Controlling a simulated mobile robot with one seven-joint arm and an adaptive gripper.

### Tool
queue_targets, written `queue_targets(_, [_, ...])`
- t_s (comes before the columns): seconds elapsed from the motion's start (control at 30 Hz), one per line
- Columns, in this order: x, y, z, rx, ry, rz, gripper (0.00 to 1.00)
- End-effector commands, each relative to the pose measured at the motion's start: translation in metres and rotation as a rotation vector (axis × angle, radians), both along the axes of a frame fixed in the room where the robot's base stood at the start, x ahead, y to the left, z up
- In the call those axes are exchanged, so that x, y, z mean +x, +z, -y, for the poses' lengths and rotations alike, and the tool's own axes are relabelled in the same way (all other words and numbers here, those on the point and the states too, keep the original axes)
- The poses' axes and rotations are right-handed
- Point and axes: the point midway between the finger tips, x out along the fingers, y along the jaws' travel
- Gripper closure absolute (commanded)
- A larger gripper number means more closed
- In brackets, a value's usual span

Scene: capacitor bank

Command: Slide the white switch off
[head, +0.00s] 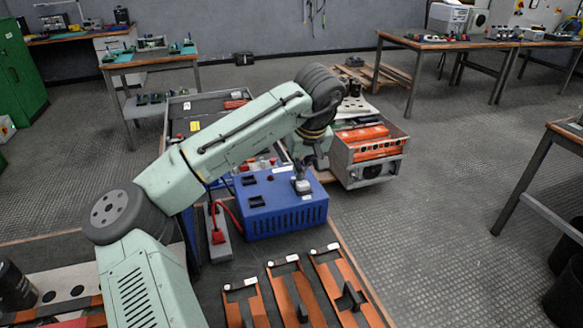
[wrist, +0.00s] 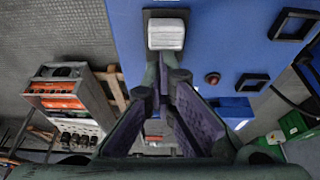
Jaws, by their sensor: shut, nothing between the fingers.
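The blue box (head: 285,222) stands on the bench in the head view, and its top face (wrist: 225,45) fills much of the wrist view. The white switch (wrist: 166,34) is a pale block on a dark plate on that face. In the head view the switch (head: 301,187) shows near the box's right side, just under my gripper (head: 300,176). In the wrist view my gripper (wrist: 166,76) is shut and empty, its fingertips just below the switch in the picture. I cannot tell whether they touch it.
A red button (wrist: 212,78) and two black square frames (wrist: 293,24) are on the same face. A red-handled lever (head: 217,236) stands left of the box. Orange brackets (head: 295,298) lie in front. An open metal unit (head: 370,160) with orange parts is behind right.

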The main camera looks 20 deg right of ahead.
Motion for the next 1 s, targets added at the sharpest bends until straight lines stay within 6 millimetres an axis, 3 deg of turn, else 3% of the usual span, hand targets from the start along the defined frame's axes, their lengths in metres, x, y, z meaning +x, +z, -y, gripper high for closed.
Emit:
queue_targets(0.5, [-0.006,0.004,0.003,0.003,-0.008,-0.009,1.00])
queue_targets(1.0, [-0.034,0.095,0.001,0.003,0.000,0.001,1.00])
